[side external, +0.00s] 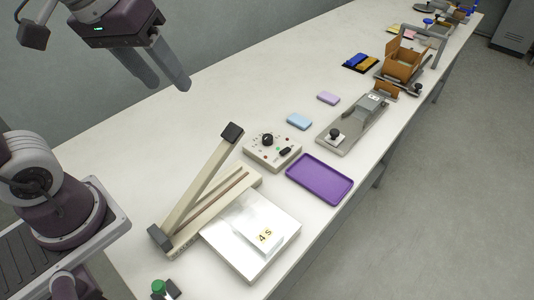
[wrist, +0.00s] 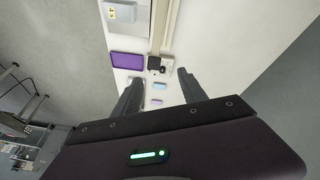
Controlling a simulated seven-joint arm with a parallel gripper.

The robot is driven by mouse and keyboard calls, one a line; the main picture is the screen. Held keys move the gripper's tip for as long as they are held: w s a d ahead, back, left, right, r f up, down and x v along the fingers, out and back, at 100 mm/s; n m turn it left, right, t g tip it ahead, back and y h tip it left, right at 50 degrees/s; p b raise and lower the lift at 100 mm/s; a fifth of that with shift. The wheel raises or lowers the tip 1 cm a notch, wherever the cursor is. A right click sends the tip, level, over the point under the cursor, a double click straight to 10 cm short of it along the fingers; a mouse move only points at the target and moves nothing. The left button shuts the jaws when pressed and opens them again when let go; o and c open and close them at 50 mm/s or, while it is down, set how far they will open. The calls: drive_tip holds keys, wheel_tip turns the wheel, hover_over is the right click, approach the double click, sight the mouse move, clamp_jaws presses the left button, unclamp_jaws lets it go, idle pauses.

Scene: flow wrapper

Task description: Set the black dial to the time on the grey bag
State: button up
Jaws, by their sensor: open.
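The black dial (side external: 267,139) sits on a cream control box (side external: 272,152) in the middle of the table. Its pointer direction is too small to read. A light grey bag (side external: 262,236) printed "4 s" lies on the white plate (side external: 240,255) in front of the sealer; it also shows at the top of the wrist view (wrist: 122,12). My gripper (side external: 168,88) is open and empty, high above the table at upper left, well away from the box. In the wrist view, the control box (wrist: 167,66) shows beyond the spread fingers (wrist: 158,84).
The sealer's raised arm (side external: 203,185) slants up left of the control box. A purple tray (side external: 320,178) lies to the box's right. Blue (side external: 299,121) and lilac (side external: 328,98) blocks lie behind it, near a grey clamp device (side external: 352,125). A green button (side external: 158,286) is at the front.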

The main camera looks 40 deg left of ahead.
drive_tip(key=w+f+n+g, duration=0.1)
drive_tip(key=w+f+n, duration=0.15)
drive_tip(key=w, duration=0.35)
drive_tip(key=w+f+n+g, duration=0.1)
drive_tip(key=w+n, duration=0.2)
drive_tip(key=w, duration=0.3)
drive_tip(key=n+g, duration=0.2)
drive_tip(key=n, duration=0.7)
hover_over(268, 137)
wheel_tip(268, 137, down, 18)
drive_tip(key=shift+n, duration=0.65)
wheel_tip(268, 137, down, 9)
drive_tip(key=shift+f, duration=0.1)
drive_tip(key=shift+a+f, duration=0.1)
drive_tip(key=shift+f, duration=0.35)
clamp_jaws()
